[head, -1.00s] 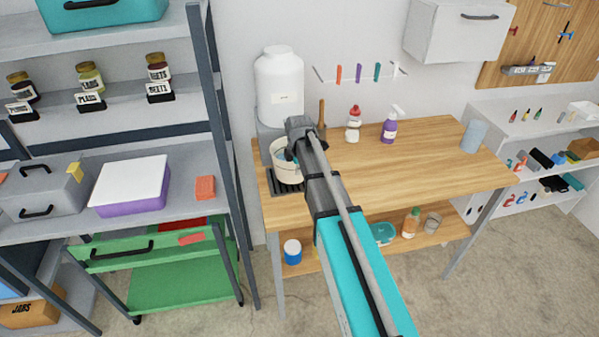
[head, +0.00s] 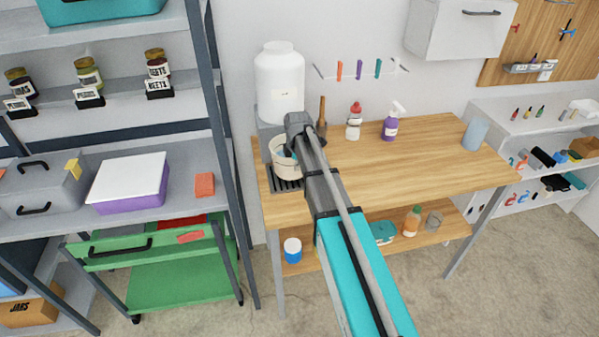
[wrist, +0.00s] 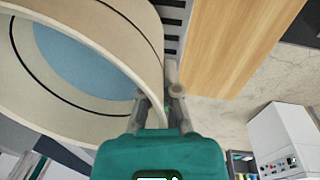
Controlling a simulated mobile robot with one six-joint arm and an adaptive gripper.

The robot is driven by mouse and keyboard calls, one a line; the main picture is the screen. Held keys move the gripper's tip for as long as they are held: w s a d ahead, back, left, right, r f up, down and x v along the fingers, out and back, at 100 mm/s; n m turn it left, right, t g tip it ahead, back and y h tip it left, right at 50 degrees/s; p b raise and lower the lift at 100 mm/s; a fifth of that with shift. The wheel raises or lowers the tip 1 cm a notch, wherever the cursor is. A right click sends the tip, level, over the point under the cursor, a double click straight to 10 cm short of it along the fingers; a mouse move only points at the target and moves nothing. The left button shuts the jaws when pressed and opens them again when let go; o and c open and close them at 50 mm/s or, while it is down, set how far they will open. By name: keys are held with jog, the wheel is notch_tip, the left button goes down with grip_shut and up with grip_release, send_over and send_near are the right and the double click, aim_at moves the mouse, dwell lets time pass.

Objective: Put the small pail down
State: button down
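The small pail (head: 291,170) is cream-white with blue contents. It is at the left end of the wooden workbench (head: 410,160), at the dark slatted grate (head: 286,186) in front of the white dispenser. I cannot tell whether its bottom touches the grate. My gripper (wrist: 158,98) is at the pail's right side, with one finger inside and one outside its wall, closed on the rim. In the wrist view the pail (wrist: 90,125) fills the upper left, and a dark line rings its wall. My arm hides part of the pail in the head view.
The white dispenser (head: 279,85) stands behind the pail. A wooden-handled tool (head: 322,112), a red-capped bottle (head: 354,122) and a purple spray bottle (head: 390,123) stand along the back. The bench's middle and right are largely clear. Grey shelving (head: 222,150) stands close on the left.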

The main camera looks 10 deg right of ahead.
jog(key=shift+f+b, duration=0.65)
jog(key=shift+f, duration=0.3)
jog(key=shift+f, duration=0.1)
jog(key=c, duration=0.8)
grip_release()
notch_tip(320, 180, up, 12)
jog(key=s+p, duration=0.1)
jog(key=p, duration=1.1)
jog(key=shift+s, duration=0.25)
jog(key=shift+d, duration=0.1)
